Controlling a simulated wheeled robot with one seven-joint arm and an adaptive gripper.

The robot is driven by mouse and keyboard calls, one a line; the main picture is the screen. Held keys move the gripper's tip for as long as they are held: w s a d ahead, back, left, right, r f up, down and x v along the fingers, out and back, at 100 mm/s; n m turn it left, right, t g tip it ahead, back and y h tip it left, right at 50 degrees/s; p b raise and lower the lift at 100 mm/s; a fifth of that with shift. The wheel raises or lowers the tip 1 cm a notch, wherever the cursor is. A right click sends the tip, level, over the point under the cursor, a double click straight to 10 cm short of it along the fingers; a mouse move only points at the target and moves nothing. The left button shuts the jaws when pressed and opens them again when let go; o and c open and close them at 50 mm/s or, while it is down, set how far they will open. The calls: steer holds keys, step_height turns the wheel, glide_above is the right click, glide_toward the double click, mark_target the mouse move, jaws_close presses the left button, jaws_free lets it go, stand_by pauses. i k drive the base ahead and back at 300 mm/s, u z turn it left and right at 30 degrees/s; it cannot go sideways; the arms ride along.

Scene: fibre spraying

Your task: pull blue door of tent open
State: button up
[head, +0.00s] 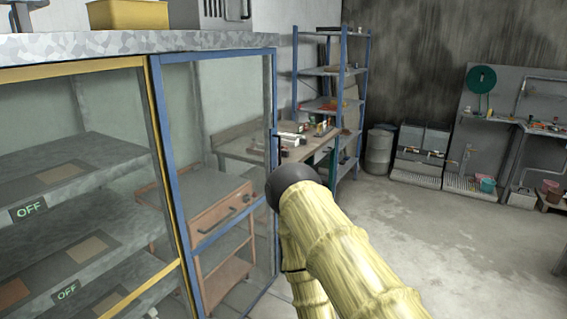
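The blue-framed door (161,115) with clear panels is on the right part of the tent's front. Its top rail runs close along the underside of the tent's grey top (110,43), and its right edge stands near the picture's middle. I cannot tell whether it is fully shut or slightly ajar. My arm, in a ribbed yellow sleeve with a rounded black part, reaches up from the lower right to beside the door's right edge. My gripper's fingers do not show; the arm hides that area.
The tent's yellow-framed section (76,71) holds shelves with OFF signs. An orange-brown cabinet (208,212) shows through the door. A workbench (322,150) and blue shelving rack (342,90) stand behind. Open concrete floor (440,235) lies right of my arm.

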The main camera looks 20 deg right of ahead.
mark_target(155, 61)
steer(key=u, duration=0.05)
steer(key=k, duration=0.5)
steer(key=z, duration=1)
steer(key=i, duration=1.55)
steer(key=u, duration=0.95)
steer(key=i, duration=0.4)
steer(key=u, duration=0.5)
